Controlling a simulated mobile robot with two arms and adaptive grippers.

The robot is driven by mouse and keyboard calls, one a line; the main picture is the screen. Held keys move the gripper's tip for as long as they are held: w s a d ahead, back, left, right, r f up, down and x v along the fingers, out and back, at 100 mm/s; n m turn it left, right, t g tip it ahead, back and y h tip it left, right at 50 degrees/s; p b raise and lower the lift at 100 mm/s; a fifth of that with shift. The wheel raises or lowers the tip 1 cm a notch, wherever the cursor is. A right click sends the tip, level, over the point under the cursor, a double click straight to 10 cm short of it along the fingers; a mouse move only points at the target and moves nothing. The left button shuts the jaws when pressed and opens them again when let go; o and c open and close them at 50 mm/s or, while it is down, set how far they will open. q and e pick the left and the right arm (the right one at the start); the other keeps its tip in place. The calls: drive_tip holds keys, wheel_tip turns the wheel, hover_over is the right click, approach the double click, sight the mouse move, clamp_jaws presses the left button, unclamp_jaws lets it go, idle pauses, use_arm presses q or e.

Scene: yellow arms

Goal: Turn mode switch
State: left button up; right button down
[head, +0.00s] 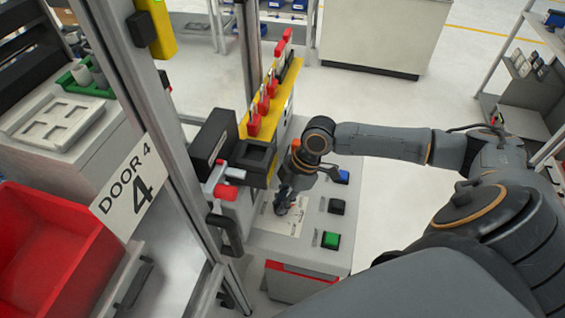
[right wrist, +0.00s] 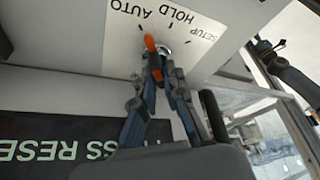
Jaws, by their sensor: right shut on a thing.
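The mode switch (right wrist: 151,44) shows in the right wrist view as an orange handle on a round metal base, on a white plate (right wrist: 205,28) printed AUTO, HOLD and SETUP, upside down in this picture. Its visible orange end lies nearest the AUTO tick mark. My right gripper (right wrist: 165,72) is shut on the handle, which partly hides between the fingers. In the head view my right gripper (head: 284,203) reaches down to the pale label plate on the console; the switch is hidden there. My left gripper is not in view.
The console (head: 312,255) carries green (head: 331,240), black (head: 337,206) and blue (head: 342,176) buttons beside my gripper. A yellow bar with red padlocks (head: 264,103) stands behind. A door frame with a DOOR 4 sign (head: 131,187) and a red bin (head: 50,250) are at left.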

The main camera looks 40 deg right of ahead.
drive_tip(key=shift+n, duration=0.6)
drive_tip(key=shift+g, duration=0.3)
drive_tip(key=c, duration=1.4)
unclamp_jaws()
drive_tip(key=v, duration=1.2)
drive_tip(key=shift+a, duration=0.1)
